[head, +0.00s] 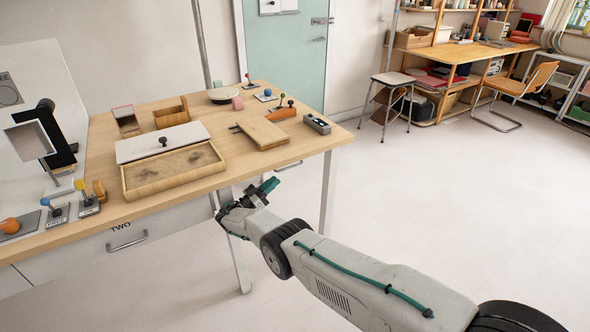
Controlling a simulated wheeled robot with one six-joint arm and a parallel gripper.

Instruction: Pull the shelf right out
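No part in view is plainly marked as the shelf. Under the front edge of the wooden table is a white drawer front (75,252) labelled TWO, with a grey bar handle (127,242); it looks closed. A second grey bar (288,166), like a handle, shows under the table's right part, mostly hidden by the tabletop. My gripper (266,188), with teal fingers, is beside the table's front edge, right of the TWO handle and apart from it. It appears close to the second bar, but contact and finger opening cannot be made out.
The wooden table (235,160) carries a shallow box (165,172) with a white lid (162,140) partly over it, levers, small blocks and a black stand. A table leg (328,195) stands right of my gripper. The floor to the right is clear up to a stool (390,80).

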